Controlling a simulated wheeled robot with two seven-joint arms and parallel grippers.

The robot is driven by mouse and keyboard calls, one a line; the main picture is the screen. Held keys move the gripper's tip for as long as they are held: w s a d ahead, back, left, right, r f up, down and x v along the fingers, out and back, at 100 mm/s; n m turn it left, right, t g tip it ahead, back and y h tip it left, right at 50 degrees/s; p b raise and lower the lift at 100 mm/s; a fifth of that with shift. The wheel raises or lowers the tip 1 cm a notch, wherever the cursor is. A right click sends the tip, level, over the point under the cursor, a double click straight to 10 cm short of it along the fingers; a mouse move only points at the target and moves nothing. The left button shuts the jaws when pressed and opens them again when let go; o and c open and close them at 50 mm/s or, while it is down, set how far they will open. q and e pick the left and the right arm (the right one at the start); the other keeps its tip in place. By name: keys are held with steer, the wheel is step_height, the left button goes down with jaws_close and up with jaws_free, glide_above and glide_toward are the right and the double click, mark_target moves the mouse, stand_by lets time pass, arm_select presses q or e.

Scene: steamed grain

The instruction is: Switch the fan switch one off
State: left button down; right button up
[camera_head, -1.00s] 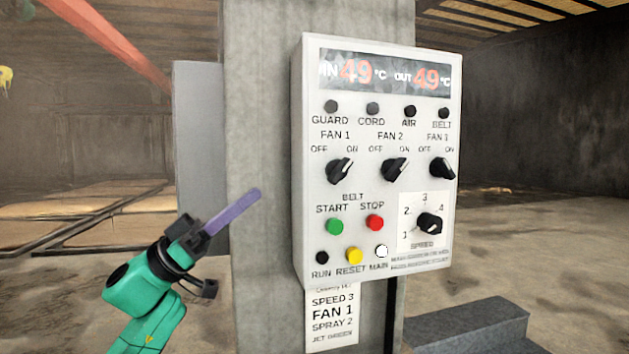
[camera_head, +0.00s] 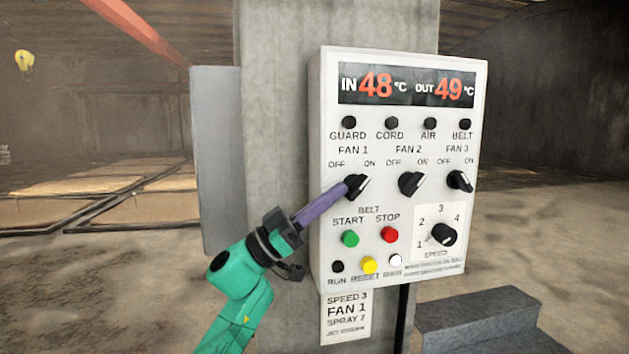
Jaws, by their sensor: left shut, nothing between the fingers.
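The white control panel (camera_head: 332,260) hangs on a concrete pillar. The black FAN 1 switch (camera_head: 359,185) is the leftmost of three rotary knobs, with OFF printed at its upper left and ON at its upper right. Its pale pointer mark slants up and right, toward ON. My left gripper (camera_head: 338,193) comes in from the lower left with its purple fingers shut. Its tips are at the left side of the FAN 1 knob and overlap its edge; I cannot tell whether they touch. My right gripper is not in view.
The FAN 2 knob (camera_head: 411,184) and FAN 3 knob (camera_head: 459,181) are to the right. Below are the green START button (camera_head: 350,239), red STOP button (camera_head: 389,235), yellow RESET button (camera_head: 370,265) and the speed dial (camera_head: 443,235). A grey block (camera_head: 480,320) stands at lower right.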

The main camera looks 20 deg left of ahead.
arm_select(q)
steer(key=shift+f, duration=0.1)
stand_by(0.3)
steer(key=shift+f+b, duration=0.1)
steer(key=shift+b, duration=0.3)
steer(key=shift+f+t+h+b, duration=0.2)
steer(key=shift+t+h+b, duration=0.1)
steer(key=shift+h+b, duration=0.25)
